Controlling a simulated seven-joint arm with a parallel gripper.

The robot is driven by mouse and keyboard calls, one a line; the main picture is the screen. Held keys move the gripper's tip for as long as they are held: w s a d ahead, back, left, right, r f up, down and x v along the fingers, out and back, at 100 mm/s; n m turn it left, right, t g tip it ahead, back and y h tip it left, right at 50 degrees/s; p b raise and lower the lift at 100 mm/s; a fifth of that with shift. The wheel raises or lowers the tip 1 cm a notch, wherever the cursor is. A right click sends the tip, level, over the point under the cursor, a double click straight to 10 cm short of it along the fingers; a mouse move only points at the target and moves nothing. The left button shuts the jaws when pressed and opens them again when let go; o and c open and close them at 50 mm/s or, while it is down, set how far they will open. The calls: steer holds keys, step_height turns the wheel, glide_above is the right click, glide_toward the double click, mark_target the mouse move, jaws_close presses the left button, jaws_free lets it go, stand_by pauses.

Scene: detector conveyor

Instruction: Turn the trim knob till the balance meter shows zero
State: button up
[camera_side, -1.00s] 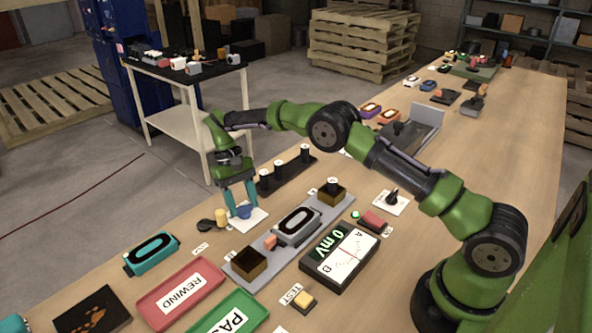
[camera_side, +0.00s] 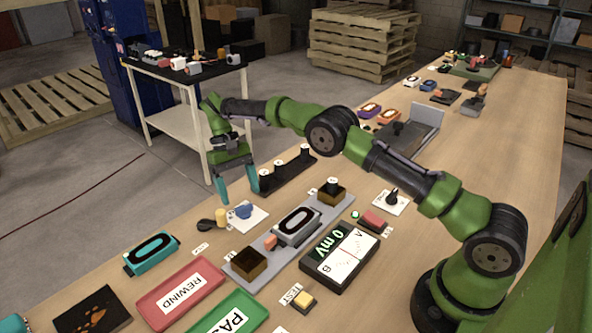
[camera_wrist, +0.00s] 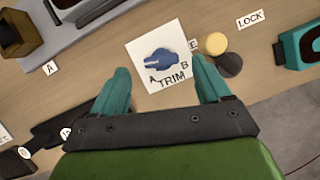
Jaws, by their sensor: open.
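The blue trim knob (camera_side: 243,211) sits on a white plate (camera_side: 256,222) near the table's far edge. In the wrist view the knob (camera_wrist: 158,61) shows above the plate's "TRIM" label, with marks A and B; its pointer end faces left. My gripper (camera_side: 240,192) is open and empty, raised above the table and apart from the knob. In the wrist view its two teal fingertips (camera_wrist: 160,75) are spread wide, with the knob between and beyond them. The balance meter (camera_side: 340,256) has a green display reading "0 mV" and a white dial marked A and B; its needle is too small to read.
A black strip with several posts (camera_side: 287,173) lies behind.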

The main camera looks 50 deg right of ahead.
step_height(320, 180, up, 6)
steer(key=shift+r, duration=0.2)
stand_by(0.3)
steer(key=s+d+r+t, duration=0.1)
steer(key=s+r+t, duration=0.2)
steer(key=s, duration=0.7)
steer(key=s+r+t, duration=0.4)
steer(key=s+r, duration=0.1)
steer(key=s, duration=0.4)
steer(key=s+d+r+m+t, duration=0.1)
steer(key=s+r+t, duration=0.3)
steer(key=s, duration=0.6)
steer(key=shift+s+d+r+y, duration=0.3)
steer(key=shift+d+y, duration=0.05)
steer(key=shift+y, duration=0.05)
